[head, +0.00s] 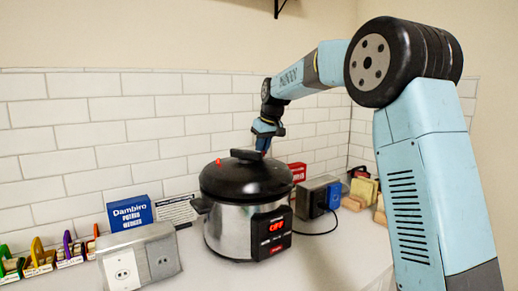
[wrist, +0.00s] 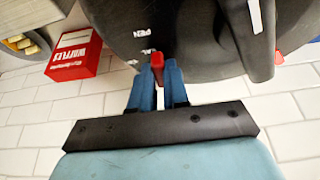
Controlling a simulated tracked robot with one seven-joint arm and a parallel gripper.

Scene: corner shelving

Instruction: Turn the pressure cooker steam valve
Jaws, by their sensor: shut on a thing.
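The pressure cooker (head: 228,230) stands on the counter, with a steel body, a black lid (head: 240,181) and a red "OFF" display. My gripper (head: 264,148) reaches down at the back right of the lid. In the wrist view my gripper's blue fingers (wrist: 158,72) are shut on the red steam valve (wrist: 157,60) at the lid's edge. White lettering on the lid (wrist: 110,30) beside it reads "PEN" and "AL", partly hidden. A second red piece (wrist: 279,57) shows at the lid handle's end. The gripped valve is hidden in the head view.
A red waffles box (wrist: 76,54) stands near the fingers; the tiled wall (head: 130,130) is close behind. A blue Dambino box (head: 131,212) and outlet box (head: 140,258) stand left, another outlet box (head: 312,196) right.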

